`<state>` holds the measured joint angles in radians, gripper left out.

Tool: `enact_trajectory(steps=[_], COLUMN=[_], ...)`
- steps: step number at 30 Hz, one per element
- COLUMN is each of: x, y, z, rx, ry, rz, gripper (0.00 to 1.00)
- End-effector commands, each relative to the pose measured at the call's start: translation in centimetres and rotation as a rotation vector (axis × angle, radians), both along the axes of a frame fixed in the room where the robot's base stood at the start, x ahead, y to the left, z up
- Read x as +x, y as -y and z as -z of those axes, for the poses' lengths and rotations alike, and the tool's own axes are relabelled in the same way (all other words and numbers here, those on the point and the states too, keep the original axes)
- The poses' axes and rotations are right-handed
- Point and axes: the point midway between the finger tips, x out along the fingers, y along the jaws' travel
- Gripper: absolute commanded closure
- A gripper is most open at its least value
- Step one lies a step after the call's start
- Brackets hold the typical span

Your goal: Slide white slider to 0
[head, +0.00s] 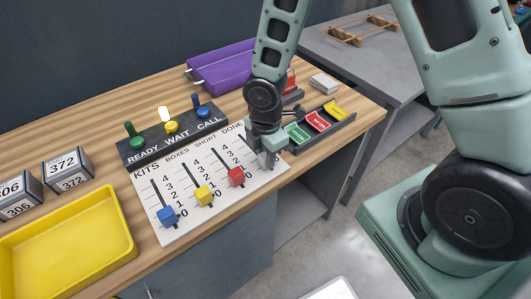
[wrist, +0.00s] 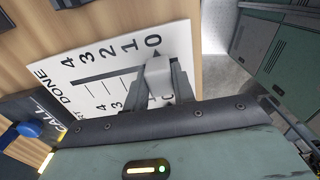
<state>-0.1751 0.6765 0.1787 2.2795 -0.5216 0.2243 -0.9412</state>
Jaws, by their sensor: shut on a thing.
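The white slider (wrist: 159,72) is a pale knob on the DONE scale of the white slider board (head: 214,219). In the wrist view it stands level with the printed 0, at the end of its dark slot. My gripper (wrist: 160,82) is shut on it, one finger on each side. In the head view my gripper (head: 266,160) is at the right end of the board and mostly hides the white slider. The blue slider (head: 167,216), yellow slider (head: 204,195) and red slider (head: 236,177) sit to its left, near the low ends of their scales.
Behind the board is a dark READY/WAIT/CALL panel (head: 171,141) with green, yellow and blue knobs. A dark tray with coloured tags (head: 317,121) is just right of my gripper. A yellow bin (head: 72,245) stands at the left. The bench's front edge is close to the board.

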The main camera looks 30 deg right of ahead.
Motion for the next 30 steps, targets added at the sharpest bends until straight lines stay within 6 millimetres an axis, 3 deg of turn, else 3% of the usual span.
enact_trajectory(steps=[10, 11, 12, 13, 23, 26, 30], x=[-0.2, -0.2, -0.2, -0.2, 0.0, 0.1, 0.2], y=[0.0, 0.0, 0.1, 0.0, 0.0, 0.0, 0.1], z=[-0.1, -0.1, -0.1, -0.1, -0.3, -1.3, -3.9], rx=[-0.003, -0.003, -0.003, -0.003, 0.0, 0.002, 0.001], ry=[-0.004, -0.005, -0.005, -0.005, 0.001, 0.003, 0.006], rz=[-0.001, -0.001, -0.001, -0.001, 0.0, 0.002, 0.003], gripper=[1.0, 0.69, 0.58, 0.53, 0.53, 0.53, 0.53])
